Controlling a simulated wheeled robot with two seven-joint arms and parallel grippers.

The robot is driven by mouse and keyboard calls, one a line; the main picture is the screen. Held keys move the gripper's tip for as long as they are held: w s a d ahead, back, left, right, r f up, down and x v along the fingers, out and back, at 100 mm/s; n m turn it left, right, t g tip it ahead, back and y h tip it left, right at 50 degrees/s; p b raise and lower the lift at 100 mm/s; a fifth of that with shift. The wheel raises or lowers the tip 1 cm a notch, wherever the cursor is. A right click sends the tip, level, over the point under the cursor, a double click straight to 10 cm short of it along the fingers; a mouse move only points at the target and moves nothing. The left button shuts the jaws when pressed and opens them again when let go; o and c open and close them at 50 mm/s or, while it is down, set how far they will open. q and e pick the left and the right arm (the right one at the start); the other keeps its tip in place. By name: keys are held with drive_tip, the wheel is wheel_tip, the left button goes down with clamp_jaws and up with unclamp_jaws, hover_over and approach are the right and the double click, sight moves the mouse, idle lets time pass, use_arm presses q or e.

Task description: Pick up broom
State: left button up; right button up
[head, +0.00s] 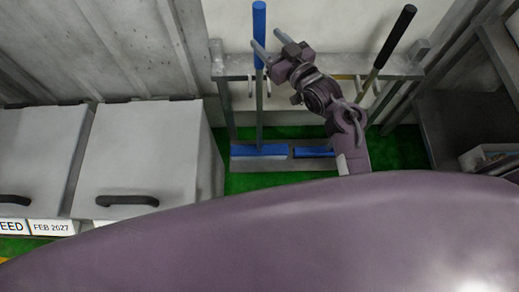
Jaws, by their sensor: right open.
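A broom with a blue handle (259,22) stands upright in a metal rack, its grey shaft running down to a blue head (259,150) near the floor. My right gripper (268,43) is open at the upper part of the handle, its fingers pointing up and left. One finger overlaps the lower blue part of the handle in the picture; the other is to its right. I cannot tell whether it touches the handle. My left gripper is not in view.
The metal rack (235,66) spans the back wall. A black-handled tool (396,34) leans at its right. Another blue piece (313,152) lies low, partly behind my right arm. Grey lidded bins (145,150) stand at left, and a dark shelf (455,125) at right. Green floor shows between.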

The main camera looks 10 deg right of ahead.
sight(254, 25)
drive_tip(key=x, duration=0.7)
drive_tip(key=shift+w, duration=0.15)
drive_tip(key=shift+d, duration=0.1)
drive_tip(key=c, duration=1.1)
drive_tip(key=shift+r, duration=0.1)
